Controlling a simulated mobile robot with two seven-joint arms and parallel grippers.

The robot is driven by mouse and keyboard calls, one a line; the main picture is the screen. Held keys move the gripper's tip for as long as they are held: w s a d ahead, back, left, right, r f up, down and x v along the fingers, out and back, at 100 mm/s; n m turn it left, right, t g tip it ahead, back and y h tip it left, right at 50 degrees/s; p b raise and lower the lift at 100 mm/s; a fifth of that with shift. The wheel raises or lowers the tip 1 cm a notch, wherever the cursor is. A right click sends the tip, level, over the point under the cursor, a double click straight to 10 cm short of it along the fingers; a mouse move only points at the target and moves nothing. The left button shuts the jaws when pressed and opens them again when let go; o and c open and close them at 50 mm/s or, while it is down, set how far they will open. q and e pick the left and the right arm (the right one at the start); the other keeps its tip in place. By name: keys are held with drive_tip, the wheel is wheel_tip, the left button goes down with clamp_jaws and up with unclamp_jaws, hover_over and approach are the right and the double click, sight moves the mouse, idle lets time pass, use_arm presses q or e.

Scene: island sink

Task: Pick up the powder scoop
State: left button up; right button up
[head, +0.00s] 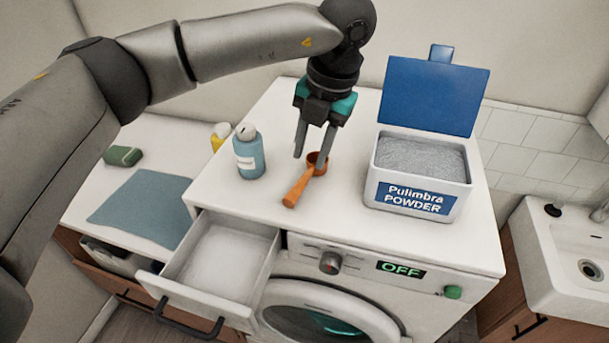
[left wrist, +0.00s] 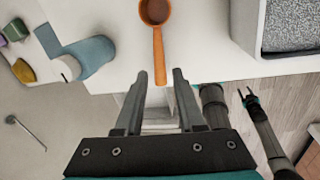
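The orange powder scoop (head: 301,186) lies on top of the white washing machine, its bowl at the back and its handle toward the front. My left gripper (head: 312,154) is open and empty above the scoop, its fingers pointing down by the bowl. In the left wrist view the scoop (left wrist: 158,48) is upright in the picture, with its handle end between the two spread fingertips (left wrist: 159,72). I cannot tell the height gap exactly. My right gripper (left wrist: 245,94) shows small in the left wrist view, low over the floor, with its fingers apart.
A white powder box (head: 420,200) with its blue lid up stands right of the scoop. A blue bottle (head: 249,158) and a yellow one stand left. The detergent drawer (head: 213,262) is pulled open at the front. A sink (head: 578,262) is at far right.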

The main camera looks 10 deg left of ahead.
sight(304, 179)
use_arm(q)
drive_tip(key=shift+w+a+f, duration=0.1)
drive_tip(key=shift+a+f, duration=0.05)
drive_tip(key=shift+f, duration=0.45)
drive_tip(key=shift+a+f, duration=0.1)
drive_tip(key=shift+f, duration=0.5)
drive_tip(key=shift+a+f+p, duration=0.1)
drive_tip(key=shift+f+p, duration=0.25)
drive_tip(key=shift+f, duration=0.1)
drive_tip(key=f, duration=0.1)
drive_tip(key=f+p, duration=0.1)
drive_tip(key=f, duration=0.1)
drive_tip(key=shift+w+a+f, duration=0.25)
drive_tip(key=shift+w+a, duration=0.05)
drive_tip(key=shift+w, duration=0.1)
drive_tip(key=shift+a+f+p, duration=0.1)
drive_tip(key=shift+f+p, duration=0.2)
drive_tip(key=shift+f, duration=0.25)
drive_tip(key=shift+c, duration=0.5)
clamp_jaws()
use_arm(e)
drive_tip(key=shift+w+r, duration=0.4)
drive_tip(key=shift+r, duration=0.25)
drive_tip(key=shift+w+r, duration=0.35)
drive_tip(key=shift+r, duration=0.25)
